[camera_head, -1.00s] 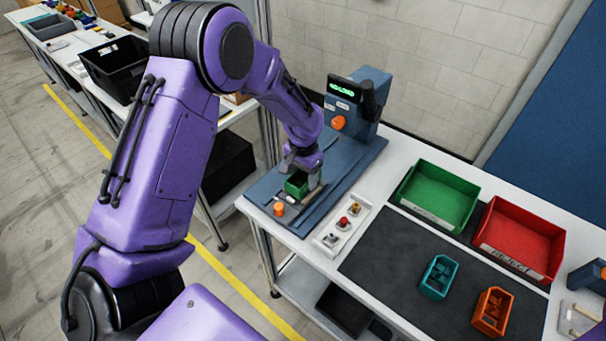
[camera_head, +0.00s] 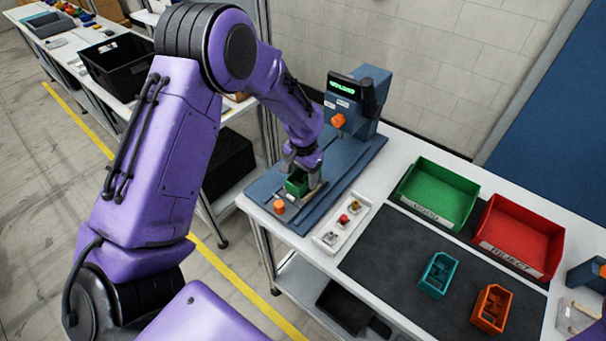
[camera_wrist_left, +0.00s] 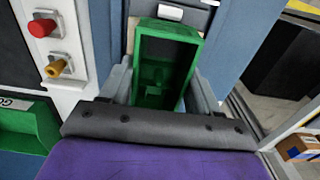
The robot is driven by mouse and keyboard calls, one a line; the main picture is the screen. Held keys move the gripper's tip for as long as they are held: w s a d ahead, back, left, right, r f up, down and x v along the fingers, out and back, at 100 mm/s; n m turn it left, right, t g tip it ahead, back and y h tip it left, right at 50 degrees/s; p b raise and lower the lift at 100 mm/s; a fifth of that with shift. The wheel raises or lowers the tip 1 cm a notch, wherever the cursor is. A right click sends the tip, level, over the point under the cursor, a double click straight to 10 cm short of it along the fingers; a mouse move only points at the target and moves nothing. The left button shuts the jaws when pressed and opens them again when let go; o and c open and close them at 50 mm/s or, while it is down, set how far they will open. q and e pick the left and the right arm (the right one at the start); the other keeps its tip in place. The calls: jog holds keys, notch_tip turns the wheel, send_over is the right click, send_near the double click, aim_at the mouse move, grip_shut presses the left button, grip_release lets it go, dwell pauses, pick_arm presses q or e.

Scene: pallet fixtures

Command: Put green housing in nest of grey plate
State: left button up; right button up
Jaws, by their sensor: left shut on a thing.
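The green housing (camera_head: 297,183) is a small open box, held in my left gripper (camera_head: 304,176) over the blue fixture base. In the left wrist view the green housing (camera_wrist_left: 165,68) sits between the two grey fingers of my left gripper (camera_wrist_left: 164,88), which are shut on its sides. A grey plate (camera_wrist_left: 172,12) shows just beyond the housing's far end; in the head view the grey plate (camera_head: 313,194) is partly hidden under the gripper and housing. The nest itself is hidden, so I cannot tell whether the housing touches it. My right gripper is not in view.
A blue press (camera_head: 357,110) with an orange knob stands behind. A white button panel (camera_head: 328,238) lies right of the fixture. A green bin (camera_head: 437,194), a red bin (camera_head: 520,238), a teal housing (camera_head: 438,274) and an orange housing (camera_head: 492,308) are further right. The dark mat (camera_head: 395,262) has free room.

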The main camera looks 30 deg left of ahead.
pick_arm(q)
jog(key=shift+f, duration=0.6)
dwell(0.5)
jog(key=o, duration=1.2)
jog(key=shift+r, duration=0.35)
notch_tip(320, 180, up, 10)
jog(key=b, duration=0.2)
jog(key=shift+b, duration=0.35)
jog(key=shift+f, duration=0.1)
